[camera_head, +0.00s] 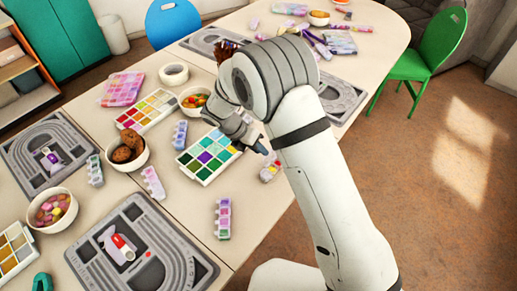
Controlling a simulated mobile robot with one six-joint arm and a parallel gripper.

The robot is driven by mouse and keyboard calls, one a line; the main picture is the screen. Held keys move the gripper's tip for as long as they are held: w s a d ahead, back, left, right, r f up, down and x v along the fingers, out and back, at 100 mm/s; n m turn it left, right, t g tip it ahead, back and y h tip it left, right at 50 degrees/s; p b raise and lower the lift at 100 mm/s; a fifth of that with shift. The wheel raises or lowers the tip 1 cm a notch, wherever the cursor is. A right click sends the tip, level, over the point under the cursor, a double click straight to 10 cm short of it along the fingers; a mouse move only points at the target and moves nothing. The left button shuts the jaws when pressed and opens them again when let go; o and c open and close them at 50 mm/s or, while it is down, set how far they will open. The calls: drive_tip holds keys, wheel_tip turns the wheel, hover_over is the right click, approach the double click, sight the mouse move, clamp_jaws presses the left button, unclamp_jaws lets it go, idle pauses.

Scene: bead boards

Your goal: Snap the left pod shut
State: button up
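A small white pod with a red and white piece (120,246) sits on the grey bead board (185,262) at the lower left. A similar small pod with a purple piece (50,158) sits on another grey board (22,150) at the far left. Both look open, but they are small, and I cannot tell how their lids stand. My gripper (263,149) is above the table's near edge, right of the green and blue bead tray, well to the right of both pods. It is small and partly hidden by my arm, so its opening is unclear; I see nothing held.
Several lilac bead strips stand about, one (223,218) right of the near board. My arm hides part of the far boards.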

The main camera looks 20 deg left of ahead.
drive_tip(key=shift+w+d+f, duration=0.1)
drive_tip(key=shift+d+f, duration=0.25)
drive_tip(key=shift+f, duration=0.2)
clamp_jaws()
